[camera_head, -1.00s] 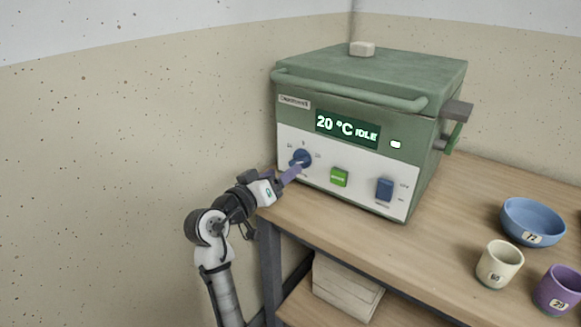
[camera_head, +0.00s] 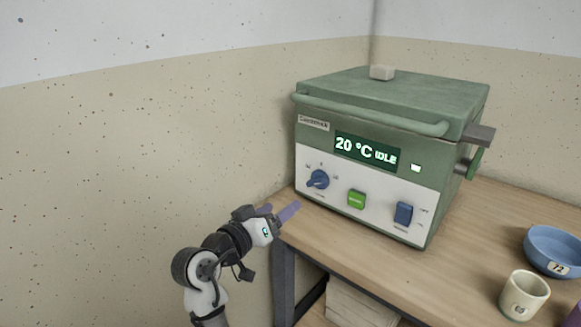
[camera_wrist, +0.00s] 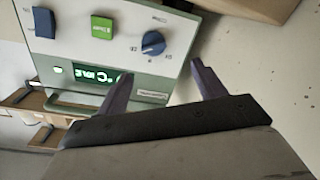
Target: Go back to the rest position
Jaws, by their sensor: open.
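My gripper (camera_head: 279,212) is open and empty, in front of the table's left corner and apart from the kiln. In the wrist view my gripper (camera_wrist: 160,82) shows two spread purple fingers with nothing between them. The green kiln (camera_head: 385,105) stands on the table; its display reads 20 °C IDLE. Its blue dial (camera_head: 318,179) is just beyond my gripper, and the dial also shows in the wrist view (camera_wrist: 153,43). A green button (camera_head: 356,199) and a blue switch (camera_head: 403,214) sit to the right of the dial.
The wooden table (camera_head: 470,240) holds a blue bowl (camera_head: 556,250) and a cream cup (camera_head: 523,296) at the right. A purple cup is cut off at the right edge. Pale stacked slabs (camera_head: 358,305) lie on the shelf below. The wall (camera_head: 110,200) at left is bare.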

